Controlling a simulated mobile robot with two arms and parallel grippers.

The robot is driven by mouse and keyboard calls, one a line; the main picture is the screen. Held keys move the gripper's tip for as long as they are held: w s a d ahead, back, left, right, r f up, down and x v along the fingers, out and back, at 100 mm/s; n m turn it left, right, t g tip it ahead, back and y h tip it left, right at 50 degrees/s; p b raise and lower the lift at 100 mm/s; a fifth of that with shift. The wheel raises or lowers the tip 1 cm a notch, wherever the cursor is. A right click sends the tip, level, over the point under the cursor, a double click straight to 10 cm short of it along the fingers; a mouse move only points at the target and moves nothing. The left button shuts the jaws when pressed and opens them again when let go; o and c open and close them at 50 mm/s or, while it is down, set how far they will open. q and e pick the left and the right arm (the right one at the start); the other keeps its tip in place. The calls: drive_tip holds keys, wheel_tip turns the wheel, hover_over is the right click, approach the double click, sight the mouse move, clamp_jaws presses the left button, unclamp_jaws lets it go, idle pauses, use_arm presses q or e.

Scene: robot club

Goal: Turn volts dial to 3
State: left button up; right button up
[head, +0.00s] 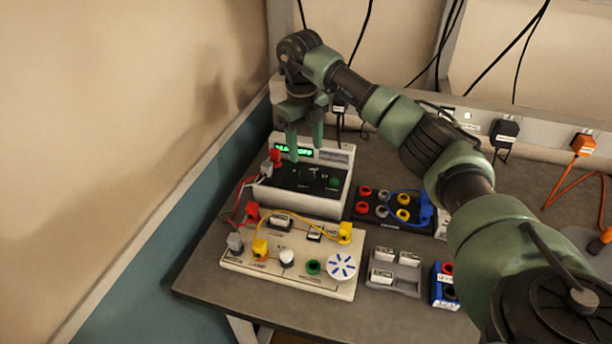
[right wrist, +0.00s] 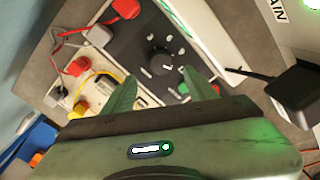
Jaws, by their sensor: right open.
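The white power supply (head: 310,205) stands at the back left of the bench, with a sloping black panel and a lit green display (head: 281,149). The black dial (right wrist: 161,61) shows in the right wrist view, with small marks around it; its setting is too small to read. In the head view the dial is small and hard to make out. My right gripper (head: 305,153) points down over the panel, its green fingers apart. In the right wrist view the fingers (right wrist: 160,90) are open and empty, with the dial beyond their tips and apart from them. My left gripper is not in view.
Red and grey plugs (head: 275,158) sit at the supply's left side. A cream circuit board (head: 290,278) with yellow leads lies in front. A black socket block (head: 366,208) and a grey tray (head: 392,286) stand to the right. The wall is close on the left.

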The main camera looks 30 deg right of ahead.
sight(308, 170)
drive_tip(key=shift+s+f+p, duration=0.15)
drive_tip(key=shift+f+p, duration=0.3)
drive_tip(key=shift+f, duration=0.4)
drive_tip(key=f, duration=0.2)
drive_tip(key=f+p, duration=0.1)
drive_tip(key=f, duration=0.2)
drive_tip(key=shift+d, duration=0.2)
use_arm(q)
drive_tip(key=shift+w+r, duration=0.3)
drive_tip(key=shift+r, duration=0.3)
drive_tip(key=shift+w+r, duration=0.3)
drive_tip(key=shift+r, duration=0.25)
use_arm(e)
drive_tip(key=shift+f, duration=0.35)
clamp_jaws()
